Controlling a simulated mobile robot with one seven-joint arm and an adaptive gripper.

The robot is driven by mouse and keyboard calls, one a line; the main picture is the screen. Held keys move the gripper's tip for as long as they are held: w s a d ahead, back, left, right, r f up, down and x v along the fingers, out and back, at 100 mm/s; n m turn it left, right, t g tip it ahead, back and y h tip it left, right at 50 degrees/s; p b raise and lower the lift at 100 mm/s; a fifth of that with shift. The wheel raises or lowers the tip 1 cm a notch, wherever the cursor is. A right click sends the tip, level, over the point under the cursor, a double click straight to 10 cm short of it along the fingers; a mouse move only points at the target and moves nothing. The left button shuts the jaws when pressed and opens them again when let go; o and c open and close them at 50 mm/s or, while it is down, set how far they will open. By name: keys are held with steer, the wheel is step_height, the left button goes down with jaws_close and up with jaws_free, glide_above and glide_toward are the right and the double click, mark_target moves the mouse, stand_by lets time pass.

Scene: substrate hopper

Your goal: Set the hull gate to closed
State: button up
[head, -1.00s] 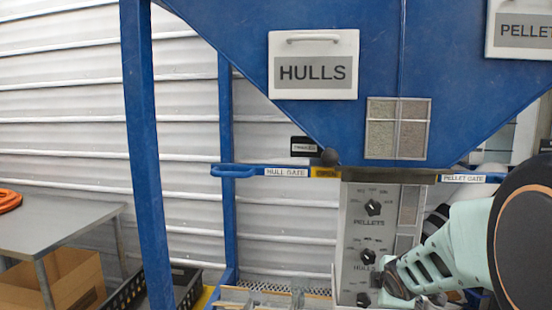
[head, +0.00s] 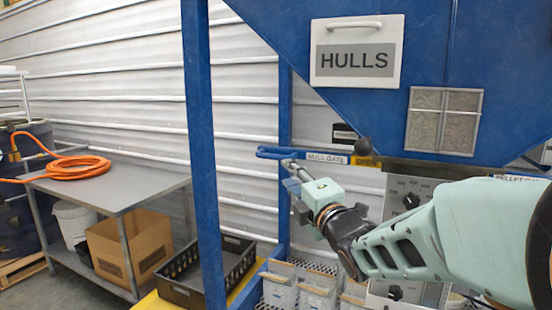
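The hull gate (head: 327,158) is a flat slide bar under the blue hopper, with a white HULL GATE label. Its blue loop handle (head: 273,153) sticks out to the left, beyond the rear blue post. A yellow section of the bar shows at its right, below a dark round knob (head: 363,146). My gripper (head: 289,175) is just below and in front of the loop handle, pointing up and left. Its fingers look spread apart with nothing seen between them. I cannot tell whether a finger touches the handle.
A blue post (head: 204,150) stands left of my gripper. The control panel (head: 393,195) is partly hidden behind my arm. The pellet gate (head: 520,178) is at right. Bins (head: 318,285) and a black crate (head: 190,280) sit below. A metal table (head: 125,195) holds an orange hose.

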mark_target(275, 159)
steer(key=p+x, duration=0.1)
steer(key=x, duration=0.2)
steer(key=p+x, duration=0.1)
steer(key=x, duration=0.3)
steer(key=p+x, duration=0.1)
steer(key=x, duration=0.3)
steer(key=shift+s+a+r, duration=0.2)
steer(key=shift+r, duration=0.05)
steer(key=shift+c, duration=0.6)
jaws_close()
